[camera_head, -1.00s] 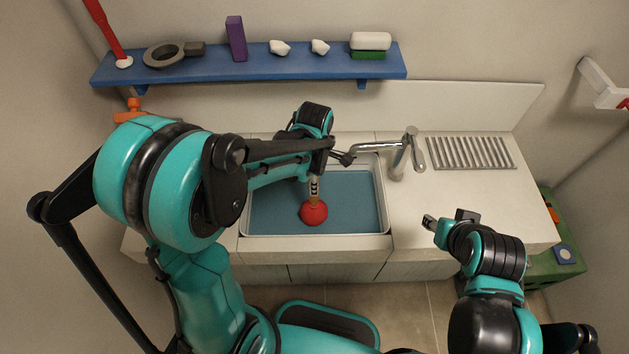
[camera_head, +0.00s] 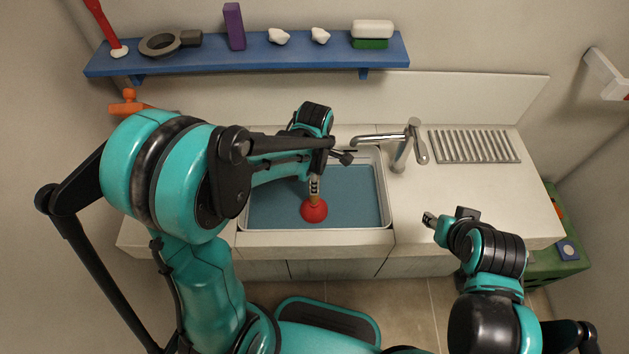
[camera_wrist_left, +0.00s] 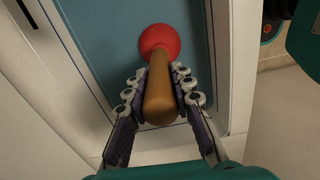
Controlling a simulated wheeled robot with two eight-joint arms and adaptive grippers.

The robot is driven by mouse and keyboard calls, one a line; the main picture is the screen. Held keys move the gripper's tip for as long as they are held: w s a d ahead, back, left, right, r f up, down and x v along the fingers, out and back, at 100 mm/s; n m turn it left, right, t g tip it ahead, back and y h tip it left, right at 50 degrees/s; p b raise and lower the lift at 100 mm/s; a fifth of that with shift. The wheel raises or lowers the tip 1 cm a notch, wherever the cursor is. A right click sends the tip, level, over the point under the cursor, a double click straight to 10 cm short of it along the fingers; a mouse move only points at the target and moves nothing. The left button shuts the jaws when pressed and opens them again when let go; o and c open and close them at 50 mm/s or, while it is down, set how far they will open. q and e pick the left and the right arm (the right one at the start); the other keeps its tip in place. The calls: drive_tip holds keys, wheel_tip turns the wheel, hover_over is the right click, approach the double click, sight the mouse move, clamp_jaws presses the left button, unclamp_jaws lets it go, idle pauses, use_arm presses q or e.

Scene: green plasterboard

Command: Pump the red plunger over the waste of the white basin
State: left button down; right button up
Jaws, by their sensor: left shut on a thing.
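The plunger has a red rubber cup (camera_head: 314,210) and a brown wooden handle (camera_wrist_left: 160,90). My left gripper (camera_head: 315,187) is shut on the handle and holds the plunger roughly upright, cup down, in the white basin (camera_head: 386,212). The left wrist view shows both fingers (camera_wrist_left: 158,88) closed along the handle, with the red cup (camera_wrist_left: 159,41) beyond them. The basin holds blue-grey water (camera_head: 352,190). The waste is hidden, and I cannot tell whether the cup covers it. My right gripper (camera_head: 446,217) hangs empty over the right counter's front; its fingers look apart.
A tap (camera_head: 404,145) stands behind the basin's right side, its spout reaching left near my left gripper. A ribbed drainer (camera_head: 473,147) lies on the right counter. A blue shelf (camera_head: 230,62) holds several items above.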

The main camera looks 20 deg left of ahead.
use_arm(q)
drive_tip(key=shift+s+f+b, duration=0.1)
drive_tip(key=shift+f+b, duration=0.45)
idle(1.4)
drive_tip(key=shift+r+p, duration=2.75)
drive_tip(key=shift+r, duration=0.8)
drive_tip(key=shift+f, duration=0.2)
drive_tip(key=shift+f+b, duration=2.6)
drive_tip(key=shift+f, duration=0.2)
drive_tip(key=shift+f+b, duration=0.5)
drive_tip(key=shift+f, duration=0.05)
